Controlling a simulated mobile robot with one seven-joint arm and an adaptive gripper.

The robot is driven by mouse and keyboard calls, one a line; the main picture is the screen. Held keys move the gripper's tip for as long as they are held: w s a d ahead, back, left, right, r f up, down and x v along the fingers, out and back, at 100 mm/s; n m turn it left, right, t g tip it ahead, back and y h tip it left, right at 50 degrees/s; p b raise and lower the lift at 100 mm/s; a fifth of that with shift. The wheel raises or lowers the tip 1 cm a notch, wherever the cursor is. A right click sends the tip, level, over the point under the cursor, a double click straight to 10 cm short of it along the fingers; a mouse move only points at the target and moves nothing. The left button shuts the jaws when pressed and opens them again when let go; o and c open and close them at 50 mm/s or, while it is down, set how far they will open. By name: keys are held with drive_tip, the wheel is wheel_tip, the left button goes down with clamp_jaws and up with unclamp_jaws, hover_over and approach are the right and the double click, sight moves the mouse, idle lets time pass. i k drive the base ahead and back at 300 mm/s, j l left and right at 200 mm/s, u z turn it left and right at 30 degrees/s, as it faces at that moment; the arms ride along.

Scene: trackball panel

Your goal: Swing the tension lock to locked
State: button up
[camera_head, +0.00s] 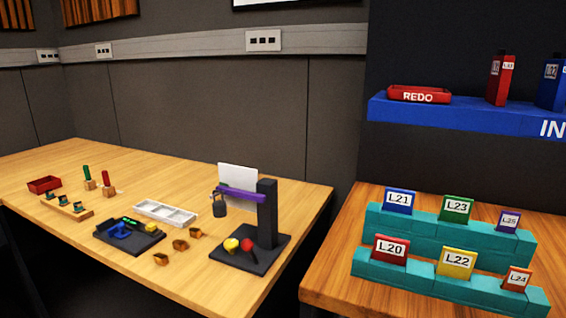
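A low black panel (128,238) lies on the left wooden table. It has a small display with green marks (130,220), a blue part (120,231) on top, and a yellow ball (151,226) at its right side. I cannot tell which part is the tension lock or how it is set; the details are too small. My gripper is not in this view.
Right of the panel are small orange-brown pieces (181,245) and a black stand (267,213) with a purple arm (240,195). A white tray (165,213) lies behind the panel. A wooden rack (66,208) is at left. Teal card racks (452,281) stand on the right table.

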sight(246, 245)
drive_tip(key=j+z, duration=0.35)
drive_tip(key=j, duration=0.85)
drive_tip(key=k+l+z, duration=0.1)
drive_tip(key=z, duration=0.3)
drive_tip(key=k+l, duration=0.05)
drive_tip(key=k, duration=0.05)
